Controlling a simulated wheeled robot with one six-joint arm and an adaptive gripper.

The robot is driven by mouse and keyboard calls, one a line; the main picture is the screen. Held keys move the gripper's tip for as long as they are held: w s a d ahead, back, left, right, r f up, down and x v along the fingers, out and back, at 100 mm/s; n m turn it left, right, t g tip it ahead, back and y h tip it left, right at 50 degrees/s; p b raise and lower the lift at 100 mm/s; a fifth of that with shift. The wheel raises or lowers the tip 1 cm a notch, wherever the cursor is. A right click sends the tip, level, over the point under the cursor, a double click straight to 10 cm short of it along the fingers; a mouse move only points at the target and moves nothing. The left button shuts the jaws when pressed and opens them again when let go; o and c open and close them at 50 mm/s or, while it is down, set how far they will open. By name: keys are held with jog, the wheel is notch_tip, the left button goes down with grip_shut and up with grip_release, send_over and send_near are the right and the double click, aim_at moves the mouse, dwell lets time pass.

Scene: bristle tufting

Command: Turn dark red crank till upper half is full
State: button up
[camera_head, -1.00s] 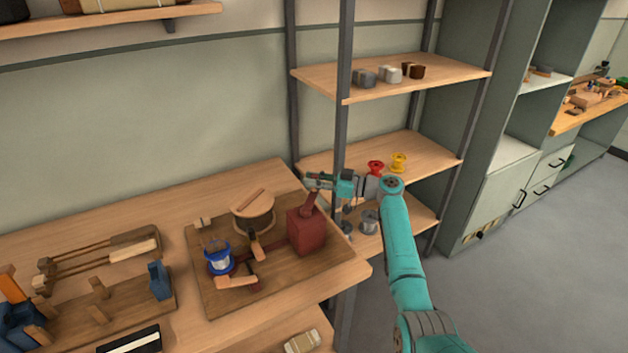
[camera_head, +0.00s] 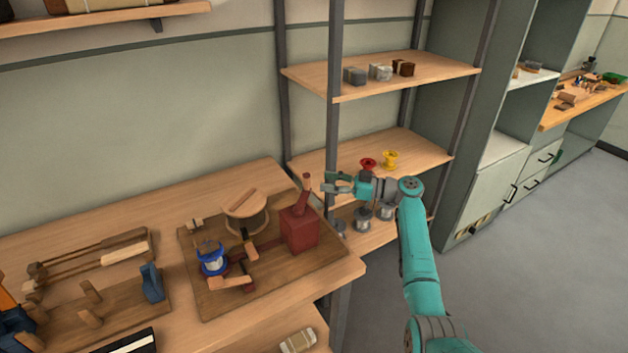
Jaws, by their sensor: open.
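The dark red crank box (camera_head: 299,231) stands at the right end of a wooden board (camera_head: 330,258) on the bench. Its dark red crank handle (camera_head: 304,194) points up and leans slightly right. My gripper (camera_head: 326,184) is open and empty, just right of the handle's top and apart from it. On the same board are a round wooden piece (camera_head: 245,212) with a bar across its top, and a blue spool (camera_head: 212,261) with pale winding. How full its upper half is cannot be made out at this size.
A shelf unit behind my arm holds a red spool (camera_head: 368,164), a yellow spool (camera_head: 390,159) and small blocks (camera_head: 380,72). Its upright (camera_head: 334,120) stands close behind my gripper. A rack with wooden tools (camera_head: 90,300) lies at the left.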

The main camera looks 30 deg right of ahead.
jog(key=shift+v, duration=2.25)
